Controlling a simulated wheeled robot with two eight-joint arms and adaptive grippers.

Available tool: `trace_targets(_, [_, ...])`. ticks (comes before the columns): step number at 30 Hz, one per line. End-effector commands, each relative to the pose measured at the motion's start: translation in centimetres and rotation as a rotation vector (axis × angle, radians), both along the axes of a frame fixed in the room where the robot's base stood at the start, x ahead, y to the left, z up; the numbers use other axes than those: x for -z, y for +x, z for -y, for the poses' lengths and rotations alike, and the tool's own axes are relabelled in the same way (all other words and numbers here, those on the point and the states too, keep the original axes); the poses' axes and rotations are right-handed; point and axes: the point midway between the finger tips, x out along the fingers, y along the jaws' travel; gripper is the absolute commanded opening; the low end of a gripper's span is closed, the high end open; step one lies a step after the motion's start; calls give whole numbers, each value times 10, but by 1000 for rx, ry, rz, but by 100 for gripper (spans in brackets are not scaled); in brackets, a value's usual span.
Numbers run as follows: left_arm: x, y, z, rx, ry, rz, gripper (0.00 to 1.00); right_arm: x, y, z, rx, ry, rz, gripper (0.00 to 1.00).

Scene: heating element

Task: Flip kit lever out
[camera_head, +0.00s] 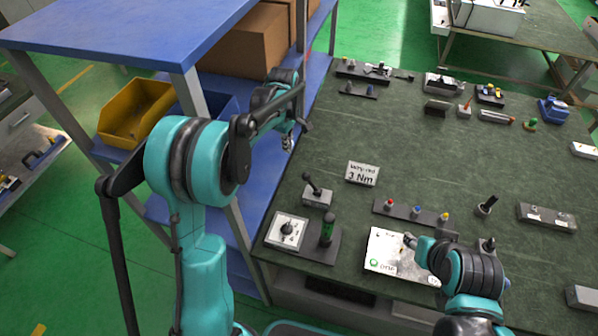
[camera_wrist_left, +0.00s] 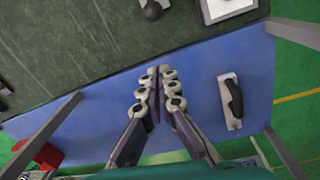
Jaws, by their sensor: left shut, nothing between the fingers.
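Two black levers could be the kit lever; I cannot tell which. One (camera_head: 314,187) stands tilted on a small grey box at the near left of the green table. The other (camera_head: 487,205) stands to the right of the colored buttons. My left gripper (camera_head: 287,143) is shut and empty, beyond the table's left edge over the blue shelf. In the left wrist view its fingertips (camera_wrist_left: 162,72) meet, and a dark knob (camera_wrist_left: 152,10) shows apart from them at the top edge. My right gripper (camera_head: 408,241) is over the white panel (camera_head: 383,250); its jaws are unclear.
A dial box (camera_head: 288,231) and a green cylinder (camera_head: 327,230) stand near the front left corner. A "3 Nm" sign (camera_head: 362,174) stands behind. Colored buttons (camera_head: 416,212) lie to the right. A black-handled tool (camera_wrist_left: 233,100) lies on the blue shelf (camera_wrist_left: 195,75).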

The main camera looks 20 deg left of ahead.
Motion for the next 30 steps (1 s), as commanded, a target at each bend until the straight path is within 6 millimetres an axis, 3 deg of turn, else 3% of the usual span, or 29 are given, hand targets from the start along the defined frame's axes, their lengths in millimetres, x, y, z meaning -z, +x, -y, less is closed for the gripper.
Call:
trace_targets(3, [29, 2, 0, 0, 0, 0, 0, 5, 0, 0, 0, 0, 0, 40])
trace_targets(18, [134, 8, 1, 1, 0, 0, 0, 17, 0, 0, 0, 0, 0, 40])
trace_targets(24, [120, 1, 29, 3, 0, 0, 0, 15, 0, 0, 0, 0, 0, 40])
trace_targets(30, [117, -1, 37, 0, 0, 0, 0, 15, 0, 0, 0, 0, 0, 40])
